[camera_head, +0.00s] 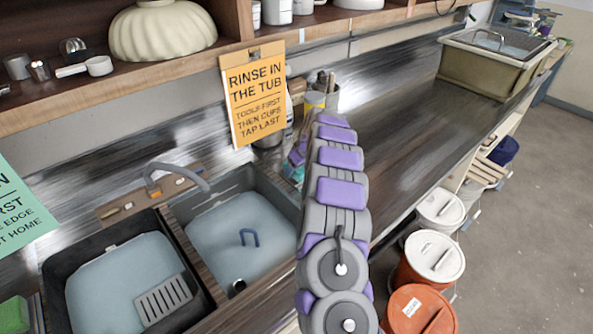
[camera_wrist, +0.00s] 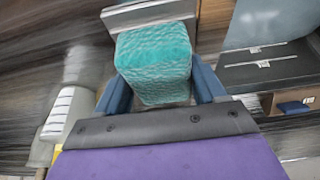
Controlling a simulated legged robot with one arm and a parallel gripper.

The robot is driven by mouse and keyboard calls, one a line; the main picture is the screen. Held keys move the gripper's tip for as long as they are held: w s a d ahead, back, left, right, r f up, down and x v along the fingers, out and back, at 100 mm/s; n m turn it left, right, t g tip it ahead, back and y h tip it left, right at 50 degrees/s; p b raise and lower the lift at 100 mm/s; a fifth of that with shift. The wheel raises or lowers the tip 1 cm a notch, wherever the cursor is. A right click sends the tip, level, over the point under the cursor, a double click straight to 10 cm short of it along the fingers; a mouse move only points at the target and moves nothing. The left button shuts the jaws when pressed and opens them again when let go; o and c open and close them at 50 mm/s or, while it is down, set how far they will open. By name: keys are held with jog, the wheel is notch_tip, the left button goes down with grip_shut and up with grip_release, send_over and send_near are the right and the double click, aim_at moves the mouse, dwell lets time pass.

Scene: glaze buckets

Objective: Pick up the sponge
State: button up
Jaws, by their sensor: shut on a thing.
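A teal, rough-textured sponge (camera_wrist: 153,58) sits between the two blue fingers of my gripper (camera_wrist: 160,80) in the wrist view. The fingers press on its left and right sides, so my gripper is shut on it. In the head view my purple and grey arm reaches over the counter and hides my gripper. A small patch of teal shows just left of the arm, but I cannot tell whether it is the sponge. A green block (camera_head: 14,314) lies at the lower left edge of the head view.
Two water-filled basins, a black one (camera_head: 55,262) and a grey one (camera_head: 180,212), lie left of my arm. An orange sign (camera_head: 254,92) hangs from the shelf. Lidded buckets (camera_head: 431,258) stand at the right. The counter (camera_head: 385,130) beyond my arm is largely clear.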

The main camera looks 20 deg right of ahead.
jog(key=shift+c, duration=0.4)
jog(key=shift+r+p, duration=0.7)
jog(key=shift+r, duration=1.3)
jog(key=shift+s+a+f, duration=0.15)
jog(key=shift+s, duration=0.4)
jog(key=s+a, duration=0.1)
jog(key=s, duration=0.3)
jog(key=s+a+r+p, duration=0.1)
jog(key=s, duration=0.3)
jog(key=s+a+p, duration=0.1)
jog(key=s+a, duration=0.1)
jog(key=s, duration=0.3)
jog(key=shift+s+r, duration=0.1)
jog(key=shift+r, duration=0.1)
jog(key=shift+s+a, duration=0.2)
jog(key=shift+s, duration=0.35)
